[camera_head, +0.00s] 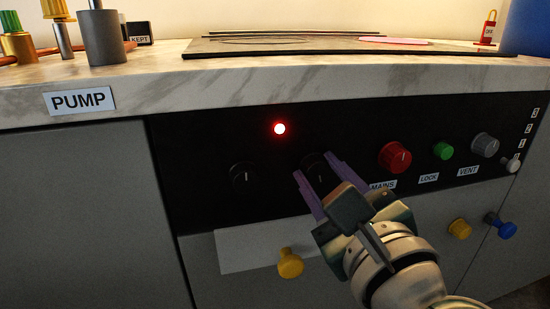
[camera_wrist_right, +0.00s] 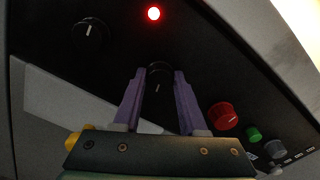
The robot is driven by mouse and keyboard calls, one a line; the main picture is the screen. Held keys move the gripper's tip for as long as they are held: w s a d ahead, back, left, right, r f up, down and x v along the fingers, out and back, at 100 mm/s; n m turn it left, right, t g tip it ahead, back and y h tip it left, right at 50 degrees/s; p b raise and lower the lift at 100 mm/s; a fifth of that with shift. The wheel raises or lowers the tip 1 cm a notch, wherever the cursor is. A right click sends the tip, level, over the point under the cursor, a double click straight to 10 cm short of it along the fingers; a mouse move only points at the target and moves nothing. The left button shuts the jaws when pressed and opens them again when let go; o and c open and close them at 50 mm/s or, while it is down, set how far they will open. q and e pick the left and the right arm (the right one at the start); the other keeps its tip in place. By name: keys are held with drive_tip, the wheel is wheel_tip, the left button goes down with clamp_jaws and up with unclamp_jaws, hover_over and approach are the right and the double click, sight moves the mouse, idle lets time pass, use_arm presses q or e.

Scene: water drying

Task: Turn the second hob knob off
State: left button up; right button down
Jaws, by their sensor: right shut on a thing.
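The second hob knob (camera_head: 316,164) is black with a pale mark, on the black control panel (camera_head: 210,138). My right gripper (camera_head: 314,180) has its purple fingers on either side of it and is shut on it. In the right wrist view the knob (camera_wrist_right: 159,78) sits between the fingertips, its mark close to vertical. The first black knob (camera_head: 243,177) is to its left, with its pale mark near upright. A red indicator light (camera_head: 280,128) glows above, between the two black knobs. My left gripper does not show.
Right of my gripper are a red knob (camera_head: 395,157), a green knob (camera_head: 443,150) and a grey knob (camera_head: 485,145). Yellow knobs (camera_head: 290,263) (camera_head: 459,228) and a blue knob (camera_head: 500,225) stick out below. The marble worktop (camera_head: 150,85) overhangs the panel, carrying the dark hob (camera_head: 230,50).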

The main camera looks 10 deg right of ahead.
drive_tip(key=n+p, duration=0.1)
drive_tip(key=n, duration=0.3)
drive_tip(key=shift+r+n, duration=0.1)
drive_tip(key=shift+n, duration=0.2)
drive_tip(key=n+p, duration=0.1)
drive_tip(key=n, duration=0.2)
drive_tip(key=shift+n+p, duration=0.3)
drive_tip(key=shift+n, duration=0.1)
drive_tip(key=n+p, duration=0.1)
drive_tip(key=n, duration=0.2)
drive_tip(key=shift+n, duration=0.3)
drive_tip(key=n+p, duration=0.2)
drive_tip(key=n, duration=0.2)
drive_tip(key=shift+n, duration=0.3)
drive_tip(key=n+p, duration=0.1)
drive_tip(key=n, duration=0.3)
drive_tip(key=n+p, duration=0.1)
drive_tip(key=n, duration=0.7)
drive_tip(key=shift+p, duration=0.35)
drive_tip(key=shift+n, duration=2)
